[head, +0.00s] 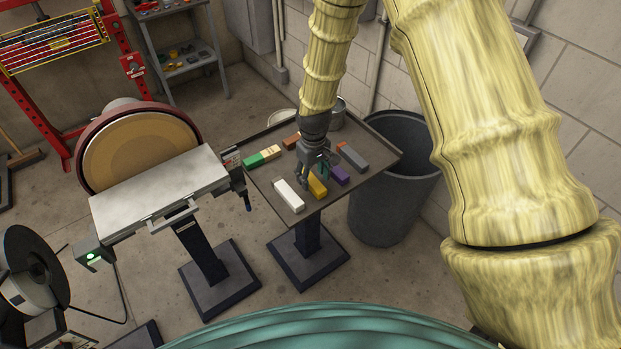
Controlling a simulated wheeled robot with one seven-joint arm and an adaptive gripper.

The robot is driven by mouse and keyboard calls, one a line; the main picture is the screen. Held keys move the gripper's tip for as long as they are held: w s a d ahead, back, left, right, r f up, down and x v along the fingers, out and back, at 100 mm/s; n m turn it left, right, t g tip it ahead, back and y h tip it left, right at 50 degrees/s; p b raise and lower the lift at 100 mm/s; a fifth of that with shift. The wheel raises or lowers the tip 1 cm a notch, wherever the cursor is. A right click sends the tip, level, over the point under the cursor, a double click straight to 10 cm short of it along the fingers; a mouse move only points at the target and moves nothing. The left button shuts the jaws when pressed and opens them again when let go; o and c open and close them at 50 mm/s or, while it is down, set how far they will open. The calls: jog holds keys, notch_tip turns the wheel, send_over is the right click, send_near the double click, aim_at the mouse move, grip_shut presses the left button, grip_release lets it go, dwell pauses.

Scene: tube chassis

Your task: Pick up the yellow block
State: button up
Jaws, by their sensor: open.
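The yellow block (317,186) lies on a dark tray-topped stand (312,210), between a white block and a purple block. My gripper (316,180) is open and comes down from above, right at the yellow block. The gripper hides part of the block's far end. Whether the fingers are around the block or only above it, I cannot tell.
A white block (289,195), a purple block (339,175), a grey block (353,156), a green block (257,161) and a brown block (291,142) share the tray. A disc sander (140,150) stands left. A dark bin (392,200) stands right.

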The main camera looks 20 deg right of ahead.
aim_at(311, 181)
jog(key=shift+d+f+p, duration=0.1)
jog(key=shift+f+p, duration=0.4)
jog(key=shift+f, duration=0.95)
jog(key=c, duration=1)
jog(key=shift+r, duration=0.1)
jog(key=shift+c, duration=0.5)
